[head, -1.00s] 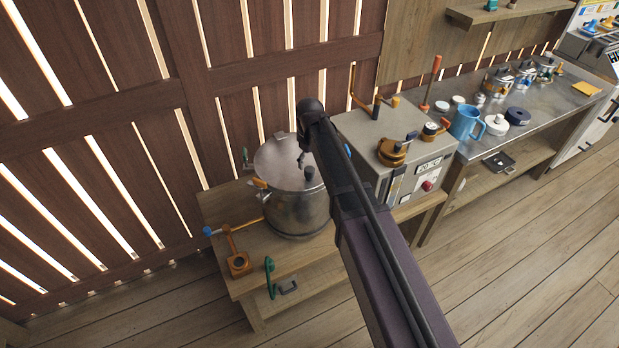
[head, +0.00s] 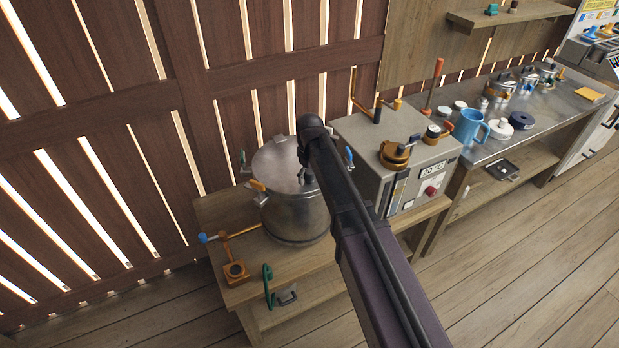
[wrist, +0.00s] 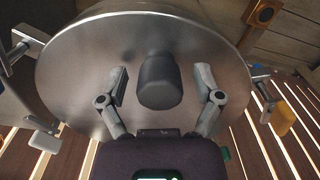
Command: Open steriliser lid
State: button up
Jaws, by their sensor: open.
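The steriliser is a round steel pot (head: 295,219) with a flat, shiny lid (head: 272,163), which lies shut on it. A dark knob stands on the lid and shows clearly in the wrist view (wrist: 160,82). My gripper (wrist: 161,75) is open there, with one finger on each side of the knob and a visible gap on both sides. I cannot tell how far down the knob the fingers reach. In the head view my arm hides most of the gripper and part of the lid. Clamps with coloured handles, one orange (head: 257,185), sit around the rim.
A grey machine box (head: 372,150) with valves stands close to the right of the pot. An orange crank box (head: 235,270) and a green handle (head: 267,283) are at the wooden bench's front. A slatted wall (head: 130,110) is behind. A blue jug (head: 468,132) stands farther right.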

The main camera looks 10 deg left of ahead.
grip_shut()
dwell(0.3)
jog(key=shift+r, duration=0.1)
jog(key=shift+w+a+r+p, duration=0.1)
jog(key=shift+w+r+p, duration=0.1)
jog(key=shift+r+p, duration=0.9)
jog(key=w+a+r+p, duration=0.2)
jog(key=w+r+p, duration=0.1)
jog(key=r+p, duration=0.3)
jog(key=w+a+r+p, duration=0.2)
jog(key=w+r+p, duration=0.2)
jog(key=r+p, duration=0.3)
jog(key=shift+a+r+p, duration=0.25)
jog(key=shift+a+p, duration=0.05)
jog(key=shift+p, duration=0.05)
